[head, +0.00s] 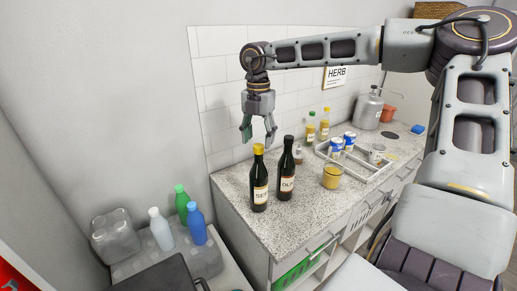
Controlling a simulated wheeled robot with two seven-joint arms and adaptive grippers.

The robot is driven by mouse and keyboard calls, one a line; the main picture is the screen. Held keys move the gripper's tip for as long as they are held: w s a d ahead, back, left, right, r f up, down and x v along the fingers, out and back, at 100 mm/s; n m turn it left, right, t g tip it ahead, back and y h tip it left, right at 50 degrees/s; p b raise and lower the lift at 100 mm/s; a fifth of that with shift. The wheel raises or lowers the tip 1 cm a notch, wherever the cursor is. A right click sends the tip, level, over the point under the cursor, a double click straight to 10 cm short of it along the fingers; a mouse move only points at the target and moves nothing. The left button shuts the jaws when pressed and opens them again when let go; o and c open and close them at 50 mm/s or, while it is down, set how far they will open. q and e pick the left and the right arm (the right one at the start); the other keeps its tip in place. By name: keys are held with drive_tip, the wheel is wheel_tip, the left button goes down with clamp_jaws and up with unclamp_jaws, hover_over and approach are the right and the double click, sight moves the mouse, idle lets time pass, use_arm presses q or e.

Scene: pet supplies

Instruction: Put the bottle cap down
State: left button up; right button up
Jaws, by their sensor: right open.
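A dark bottle (259,188) stands upright on the speckled counter, with a yellow cap (258,148) on its top and a pale label. A second dark bottle (286,178) with a dark cap (288,139) stands close beside it on the right. My right gripper (258,131) points down, open, with nothing seen between its fingers. In the picture its fingertips are just above the yellow cap; I cannot tell the exact gap in depth. My left gripper is not in view.
The counter (233,178) holds a yellow jar (332,177), a grey tray (361,177) with cans, small yellow bottles (324,124) and a metal dispenser (367,111). White, green and blue bottles (196,226) stand at the lower left. The counter's front right of the dark bottles is clear.

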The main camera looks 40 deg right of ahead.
sight(259, 149)
drive_tip(key=shift+f, duration=1.4)
drive_tip(key=c, duration=0.9)
